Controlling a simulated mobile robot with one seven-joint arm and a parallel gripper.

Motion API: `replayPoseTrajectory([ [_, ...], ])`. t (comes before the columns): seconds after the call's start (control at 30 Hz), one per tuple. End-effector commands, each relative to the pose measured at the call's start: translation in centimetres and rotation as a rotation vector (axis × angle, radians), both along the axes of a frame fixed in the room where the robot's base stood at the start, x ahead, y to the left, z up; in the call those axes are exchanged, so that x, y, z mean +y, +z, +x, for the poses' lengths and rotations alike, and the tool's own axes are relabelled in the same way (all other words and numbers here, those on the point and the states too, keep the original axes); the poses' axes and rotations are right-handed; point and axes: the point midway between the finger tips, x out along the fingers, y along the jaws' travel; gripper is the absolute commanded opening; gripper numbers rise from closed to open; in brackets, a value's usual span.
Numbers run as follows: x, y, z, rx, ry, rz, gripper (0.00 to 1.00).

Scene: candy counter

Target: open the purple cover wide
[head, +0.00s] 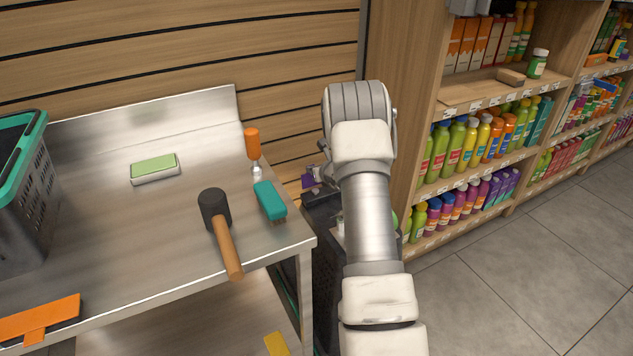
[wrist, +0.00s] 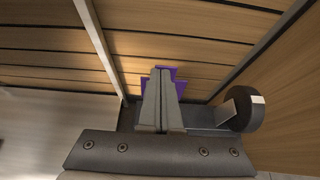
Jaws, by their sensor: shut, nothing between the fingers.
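The purple cover (wrist: 180,87) shows in the wrist view behind my gripper (wrist: 162,72), whose two fingers are together with nothing between them. The fingers hide much of the cover, and I cannot tell whether they touch it. In the head view a small purple part (head: 310,181) shows left of my arm, above a dark bin-like body (head: 322,215). My arm hides the rest of it and my gripper there. How far the cover is open is not clear.
A steel table (head: 130,230) on the left holds a mallet (head: 215,215), a teal brush (head: 269,200), an orange-handled tool (head: 252,145), a green sponge (head: 155,168) and a basket (head: 35,200). Stocked shelves (head: 480,100) stand right of my arm. The slatted wall (head: 180,50) is behind.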

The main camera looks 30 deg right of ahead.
Motion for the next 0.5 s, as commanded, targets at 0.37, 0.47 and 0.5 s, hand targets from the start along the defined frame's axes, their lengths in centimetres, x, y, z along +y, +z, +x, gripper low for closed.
replayPoseTrajectory([
  [0.37,0.1,0.8,-1.7,-0.001,0.000,-0.001,0.00],
  [0.47,0.1,1.1,-2.4,0.000,-0.001,0.000,0.00],
  [0.5,0.1,1.2,-2.7,-0.001,-0.001,-0.001,0.00],
])
